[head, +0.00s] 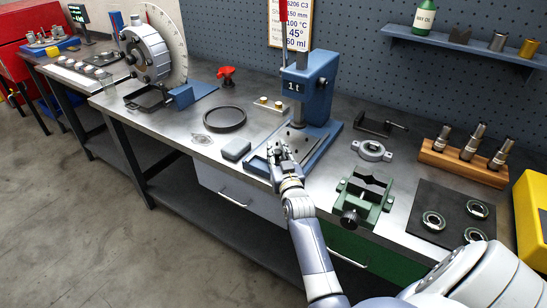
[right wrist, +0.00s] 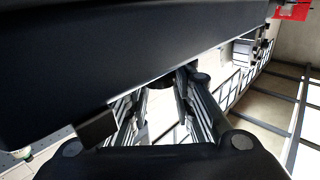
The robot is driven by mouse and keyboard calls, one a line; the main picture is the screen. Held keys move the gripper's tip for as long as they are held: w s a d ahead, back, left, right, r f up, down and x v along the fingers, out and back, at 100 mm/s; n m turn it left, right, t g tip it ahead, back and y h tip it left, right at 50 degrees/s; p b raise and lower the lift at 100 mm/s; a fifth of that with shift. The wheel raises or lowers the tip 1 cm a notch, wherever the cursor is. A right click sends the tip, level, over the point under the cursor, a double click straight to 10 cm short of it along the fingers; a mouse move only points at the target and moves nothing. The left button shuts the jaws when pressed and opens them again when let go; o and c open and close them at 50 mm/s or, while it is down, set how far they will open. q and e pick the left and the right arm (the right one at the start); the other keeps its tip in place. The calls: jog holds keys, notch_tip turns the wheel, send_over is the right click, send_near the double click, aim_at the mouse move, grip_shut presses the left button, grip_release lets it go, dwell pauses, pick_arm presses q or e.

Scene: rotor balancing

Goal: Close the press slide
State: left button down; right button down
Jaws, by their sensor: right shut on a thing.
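The blue arbor press (head: 322,85), marked "1t", stands on the steel bench near the back. A blue-edged slide (head: 257,166) sticks out at the front left of its base. My right gripper (head: 281,152) is at the front of the press, low over the slide, and covers part of it. In the right wrist view its fingers (right wrist: 162,100) are close together on a small dark part, which I take to be the slide's handle; most of it is hidden. A large dark surface fills the top of that view. My left gripper is not in view.
A green vise (head: 364,195) and a clamp ring (head: 372,150) stand to the right. A dark mat (head: 430,195) with rings lies farther right. The bench's front edge is close to my wrist.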

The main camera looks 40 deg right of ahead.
jog(key=shift+a+f, duration=0.1)
jog(key=shift+a, duration=0.1)
jog(key=c, duration=1.6)
grip_release()
jog(key=shift+o, duration=1)
jog(key=shift+w, duration=0.15)
jog(key=v, duration=1.2)
